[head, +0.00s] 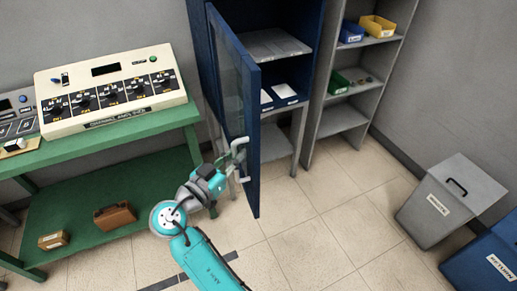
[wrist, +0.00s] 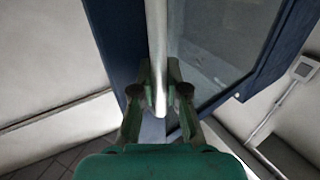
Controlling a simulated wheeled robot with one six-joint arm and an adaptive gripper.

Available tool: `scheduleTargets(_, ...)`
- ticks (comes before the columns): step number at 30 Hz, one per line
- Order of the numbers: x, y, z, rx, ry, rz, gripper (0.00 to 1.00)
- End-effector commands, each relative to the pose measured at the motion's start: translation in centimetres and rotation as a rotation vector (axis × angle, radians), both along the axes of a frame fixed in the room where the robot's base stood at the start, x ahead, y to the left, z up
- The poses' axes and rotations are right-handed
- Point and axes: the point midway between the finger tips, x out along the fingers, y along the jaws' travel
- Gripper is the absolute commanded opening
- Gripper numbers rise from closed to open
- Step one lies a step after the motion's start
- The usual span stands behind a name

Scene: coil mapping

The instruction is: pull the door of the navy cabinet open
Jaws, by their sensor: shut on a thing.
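The navy cabinet (head: 207,45) stands at the back middle in the head view. Its door (head: 259,120) is swung out toward me, showing shelves with trays inside. The door has a glass pane and a pale bar handle (head: 241,160). The handle also shows in the wrist view (wrist: 157,40), running down from the top edge. My gripper (head: 232,167) is at the handle in the head view. In the wrist view my gripper (wrist: 159,92) has a finger on each side of the bar and is shut on it. The fingertips are partly hidden in the head view.
A green bench (head: 150,125) with a cream instrument panel (head: 112,87) stands left of the door. Grey open shelves (head: 319,100) stand right of the cabinet. A grey bin (head: 445,205) and a blue bin (head: 485,255) are at the right. Tiled floor (head: 320,225) is clear in front.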

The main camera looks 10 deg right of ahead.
Motion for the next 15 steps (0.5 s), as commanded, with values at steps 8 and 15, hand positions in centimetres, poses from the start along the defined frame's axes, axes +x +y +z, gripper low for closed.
scheduleTargets(8,-0.5,3.5,-0.2,0.001,0.006,-0.076,0.00)
scheduleTargets(15,-0.5,4.4,-0.3,0.001,0.008,-0.099,0.00)
